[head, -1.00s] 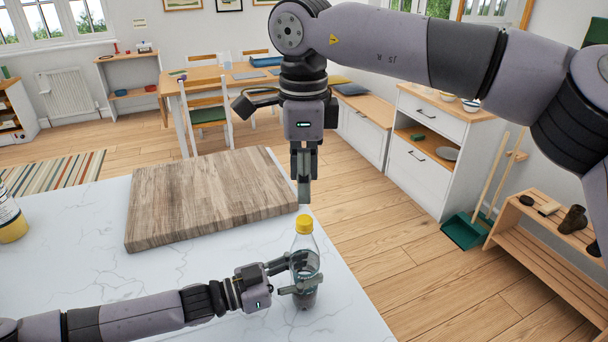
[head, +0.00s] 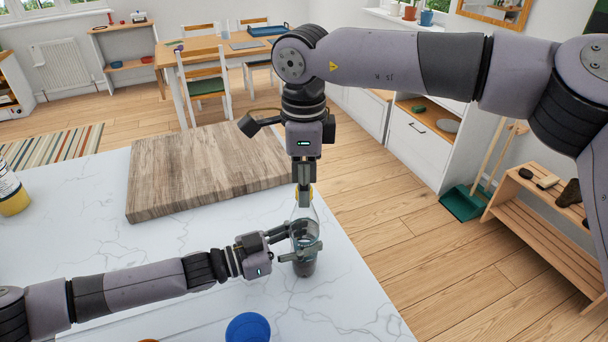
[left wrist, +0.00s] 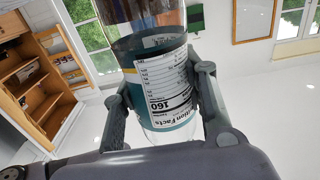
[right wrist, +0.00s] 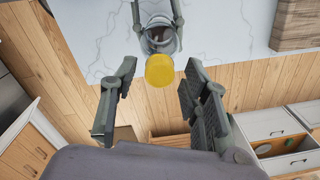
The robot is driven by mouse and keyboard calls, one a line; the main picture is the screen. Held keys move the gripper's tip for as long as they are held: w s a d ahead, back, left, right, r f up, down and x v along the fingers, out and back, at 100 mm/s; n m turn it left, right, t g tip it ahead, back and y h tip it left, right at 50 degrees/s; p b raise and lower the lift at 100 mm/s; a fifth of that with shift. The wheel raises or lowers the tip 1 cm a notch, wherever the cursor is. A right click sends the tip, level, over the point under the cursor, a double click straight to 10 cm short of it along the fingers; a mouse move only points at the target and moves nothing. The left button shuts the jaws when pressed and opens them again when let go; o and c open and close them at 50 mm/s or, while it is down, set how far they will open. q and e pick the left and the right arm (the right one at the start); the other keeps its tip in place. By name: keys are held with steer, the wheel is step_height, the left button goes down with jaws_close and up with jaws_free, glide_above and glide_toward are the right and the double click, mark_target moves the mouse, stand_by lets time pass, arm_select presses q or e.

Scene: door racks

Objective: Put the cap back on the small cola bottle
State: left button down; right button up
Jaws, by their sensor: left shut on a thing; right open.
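The small cola bottle (head: 305,268) stands upright near the right edge of the marble counter, part full of dark liquid. My left gripper (head: 299,245) is shut around its body; the left wrist view shows the label (left wrist: 165,85) between the fingers. The yellow cap (right wrist: 159,70) is at the bottle's top; the frames do not show whether it is screwed tight. My right gripper (head: 304,184) points down over the bottle top and hides most of the cap in the head view. In the right wrist view its fingers are open, one on each side of the cap.
A wooden board (head: 205,170) lies on the counter behind the bottle. A blue round object (head: 248,327) is at the front edge of the view. A yellow-and-white container (head: 12,195) stands at far left. The counter's right edge is close to the bottle.

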steer(key=shift+c, duration=0.4)
jaws_close()
steer(key=m, duration=0.4)
steer(key=shift+m, duration=0.3)
steer(key=shift+o, duration=1)
jaws_free()
steer(key=shift+r, duration=0.1)
step_height(320, 180, up, 12)
steer(key=shift+s, duration=0.15)
